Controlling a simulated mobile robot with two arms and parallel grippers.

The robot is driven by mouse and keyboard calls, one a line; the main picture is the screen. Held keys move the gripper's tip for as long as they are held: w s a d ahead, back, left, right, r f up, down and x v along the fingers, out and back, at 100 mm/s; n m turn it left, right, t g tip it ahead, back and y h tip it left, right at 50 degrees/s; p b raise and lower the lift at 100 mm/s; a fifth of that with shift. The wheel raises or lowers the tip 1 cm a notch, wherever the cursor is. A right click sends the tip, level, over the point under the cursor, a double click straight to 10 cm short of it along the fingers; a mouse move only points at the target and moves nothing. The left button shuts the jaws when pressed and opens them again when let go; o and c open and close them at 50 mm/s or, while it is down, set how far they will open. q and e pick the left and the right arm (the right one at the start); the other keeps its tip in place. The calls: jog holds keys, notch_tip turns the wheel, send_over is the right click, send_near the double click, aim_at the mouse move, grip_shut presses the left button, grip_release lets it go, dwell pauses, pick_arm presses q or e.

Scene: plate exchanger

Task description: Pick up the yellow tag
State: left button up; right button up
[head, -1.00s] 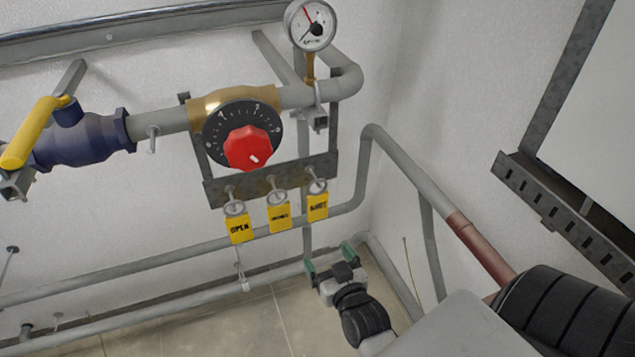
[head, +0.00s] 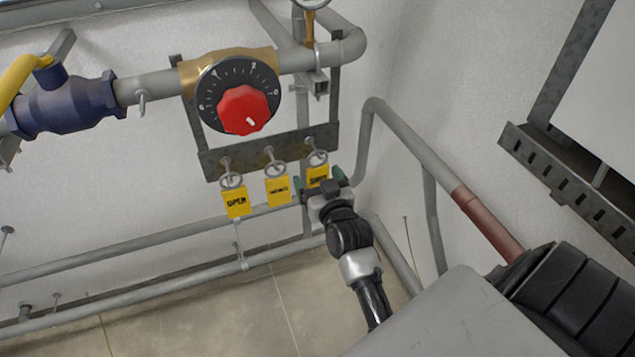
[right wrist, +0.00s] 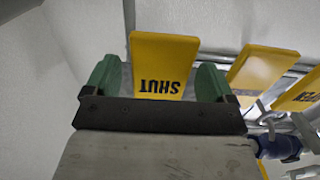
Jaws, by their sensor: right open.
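Three yellow tags hang from rings on a grey bracket in the head view. The left tag (head: 236,202) reads OPEN, the middle tag (head: 278,190) has small lettering that I cannot read, and the right tag (head: 317,176) is partly covered by my gripper. In the right wrist view the tag reading SHUT (right wrist: 163,66) stands between the green fingertips. My right gripper (head: 318,186) is open at this tag's lower part, with one finger on each side and gaps visible in the wrist view (right wrist: 157,80). My left gripper is not in view.
A red knob (head: 244,110) on a black dial sits above the grey bracket (head: 270,152). A blue valve (head: 68,103) with a yellow handle is at left. Grey pipes run along the wall below and right of the tags. A slotted metal rail (head: 570,180) is at right.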

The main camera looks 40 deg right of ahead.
aim_at(319, 175)
jog(key=shift+w, duration=0.2)
jog(key=shift+s, duration=0.15)
jog(key=shift+r, duration=0.1)
jog(key=shift+c, duration=1.1)
jog(key=c, duration=0.8)
jog(key=shift+r, duration=0.1)
jog(key=shift+r+p, duration=0.55)
jog(key=shift+p, duration=0.3)
jog(key=p+v, duration=0.2)
jog(key=v, duration=0.4)
jog(key=shift+r+p, duration=0.15)
jog(key=shift+p, duration=0.2)
jog(key=p+v, duration=0.2)
jog(key=v, duration=1)
jog(key=shift+a, duration=0.1)
